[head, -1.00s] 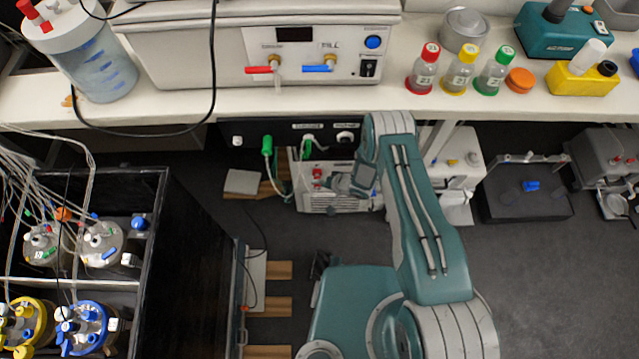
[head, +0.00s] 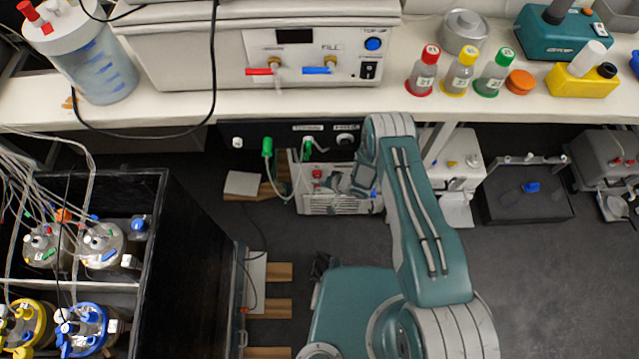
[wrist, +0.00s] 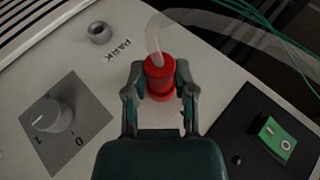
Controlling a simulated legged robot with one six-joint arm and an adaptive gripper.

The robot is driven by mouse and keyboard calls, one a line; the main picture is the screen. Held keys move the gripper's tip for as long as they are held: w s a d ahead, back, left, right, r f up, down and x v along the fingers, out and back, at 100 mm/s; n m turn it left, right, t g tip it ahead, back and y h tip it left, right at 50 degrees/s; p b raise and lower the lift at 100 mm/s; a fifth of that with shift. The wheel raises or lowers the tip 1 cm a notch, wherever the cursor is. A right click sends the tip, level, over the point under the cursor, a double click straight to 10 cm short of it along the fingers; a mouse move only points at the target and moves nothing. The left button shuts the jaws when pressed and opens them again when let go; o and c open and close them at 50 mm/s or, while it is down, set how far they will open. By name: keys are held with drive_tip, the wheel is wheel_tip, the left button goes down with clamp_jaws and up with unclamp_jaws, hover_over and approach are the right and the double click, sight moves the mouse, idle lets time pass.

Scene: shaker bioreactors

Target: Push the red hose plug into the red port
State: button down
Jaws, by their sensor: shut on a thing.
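In the wrist view, the red hose plug (wrist: 159,66) is between the two fingers of my gripper (wrist: 160,86), which is shut on it. A clear hose rises from the top of the plug. A red ring (wrist: 160,95) shows directly below the plug, close to the pale panel. It looks like the red port, but I cannot tell how deep the plug sits in it. In the head view, my gripper (head: 343,183) is in front of the white device (head: 325,204) under the bench, and the plug cannot be made out clearly.
The panel carries a grey PARK socket (wrist: 99,33), a knob (wrist: 52,114) and a green switch (wrist: 273,139). Green plugs (head: 267,146) hang at the black panel under the bench.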

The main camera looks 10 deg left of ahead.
drive_tip(key=shift+w, duration=0.25)
drive_tip(key=shift+c, duration=1.8)
unclamp_jaws()
drive_tip(key=v, duration=1.2)
drive_tip(key=shift+s+a+f, duration=0.1)
